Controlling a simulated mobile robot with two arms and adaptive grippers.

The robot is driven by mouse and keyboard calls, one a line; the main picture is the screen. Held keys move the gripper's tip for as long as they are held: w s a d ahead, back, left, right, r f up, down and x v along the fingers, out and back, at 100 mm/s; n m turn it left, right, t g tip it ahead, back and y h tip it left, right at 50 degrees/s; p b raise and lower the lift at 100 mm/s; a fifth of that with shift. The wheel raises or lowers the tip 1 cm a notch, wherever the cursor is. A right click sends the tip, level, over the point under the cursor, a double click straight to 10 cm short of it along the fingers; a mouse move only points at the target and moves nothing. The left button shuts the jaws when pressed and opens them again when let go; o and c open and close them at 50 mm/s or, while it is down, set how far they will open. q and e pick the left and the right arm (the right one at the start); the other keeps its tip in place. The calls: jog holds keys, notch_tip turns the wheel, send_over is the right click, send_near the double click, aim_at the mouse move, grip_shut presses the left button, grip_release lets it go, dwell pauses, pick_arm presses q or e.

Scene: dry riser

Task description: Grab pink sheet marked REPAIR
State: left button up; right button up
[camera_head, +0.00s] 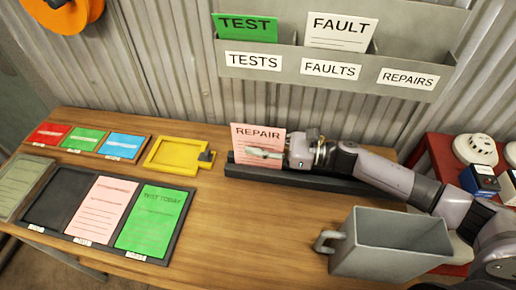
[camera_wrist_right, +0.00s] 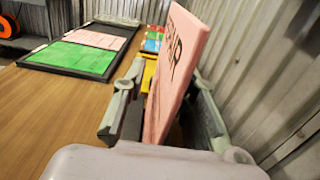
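The pink sheet marked REPAIR (camera_head: 256,137) stands upright, slightly tilted, in a long dark holder (camera_head: 300,180) at the back of the wooden table. My right gripper (camera_head: 262,153) reaches it from the right, with one finger in front of the sheet's lower half. In the right wrist view, the pink sheet (camera_wrist_right: 180,65) stands between the two spread fingers of the right gripper (camera_wrist_right: 166,85), with gaps showing on both sides. The sheet's lower part is partly hidden by the gripper. My left gripper is out of view.
A grey wall rack (camera_head: 340,65) holds a green TEST sheet and a white FAULT sheet; its REPAIRS slot (camera_head: 408,78) looks empty. A grey bin (camera_head: 385,245) stands at front right. A yellow tray (camera_head: 178,155) and a dark board (camera_head: 60,200) with sheets lie left.

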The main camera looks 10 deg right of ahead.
jog(key=shift+c, duration=0.4)
grip_shut()
